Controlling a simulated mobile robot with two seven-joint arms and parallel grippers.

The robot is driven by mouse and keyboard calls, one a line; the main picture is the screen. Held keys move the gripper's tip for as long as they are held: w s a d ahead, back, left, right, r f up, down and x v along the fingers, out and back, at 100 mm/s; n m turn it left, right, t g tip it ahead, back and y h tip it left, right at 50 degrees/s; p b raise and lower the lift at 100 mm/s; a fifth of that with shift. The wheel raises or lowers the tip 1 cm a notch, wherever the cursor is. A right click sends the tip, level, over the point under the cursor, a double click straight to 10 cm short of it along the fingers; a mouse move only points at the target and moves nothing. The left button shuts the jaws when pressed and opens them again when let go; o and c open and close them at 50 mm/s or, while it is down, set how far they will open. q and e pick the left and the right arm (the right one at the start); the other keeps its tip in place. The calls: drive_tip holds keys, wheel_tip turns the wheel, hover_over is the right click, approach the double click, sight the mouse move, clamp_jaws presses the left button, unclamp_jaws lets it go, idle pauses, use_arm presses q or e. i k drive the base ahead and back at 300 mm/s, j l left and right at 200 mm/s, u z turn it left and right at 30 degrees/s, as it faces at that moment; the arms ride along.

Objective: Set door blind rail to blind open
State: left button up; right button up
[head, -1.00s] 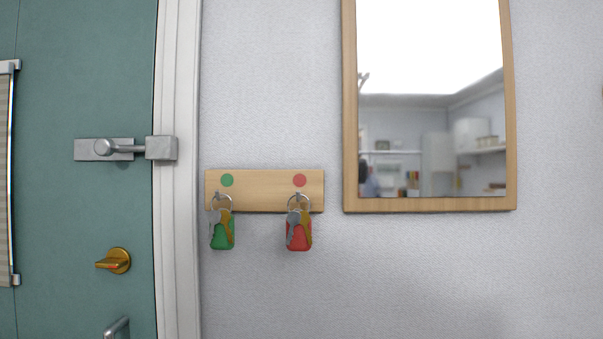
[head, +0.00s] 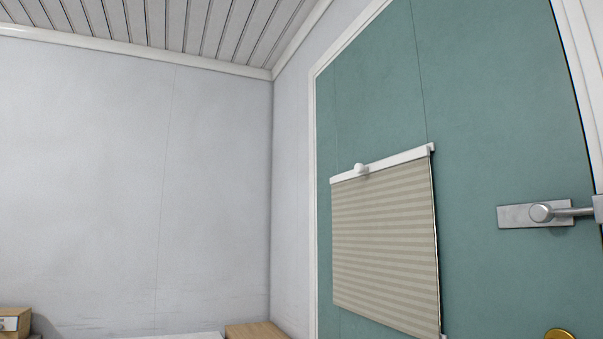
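The door blind (head: 385,245) is a beige pleated shade on the green door (head: 510,120), right of centre in the head view. Its white rail (head: 400,160) runs along the top edge of the shade, with a round white knob (head: 361,169) on it. The pleated fabric hangs below the rail and covers the panel down to near the bottom of the view. Neither of my grippers shows in the head view.
A metal latch (head: 535,213) sits on the door to the right of the blind, with a brass knob (head: 559,335) below it. Wooden furniture (head: 255,331) and a box (head: 14,322) show at the bottom left. The wall (head: 90,180) is bare.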

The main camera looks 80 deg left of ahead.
sight(359, 171)
drive_tip(key=u, duration=1.85)
drive_tip(key=i+z, duration=0.15)
drive_tip(key=z, duration=0.95)
drive_tip(key=j+u, duration=0.1)
drive_tip(key=u, duration=0.9)
drive_tip(key=i+j+u, duration=0.1)
drive_tip(key=u, duration=0.85)
drive_tip(key=i+u, duration=0.1)
drive_tip(key=u, duration=0.4)
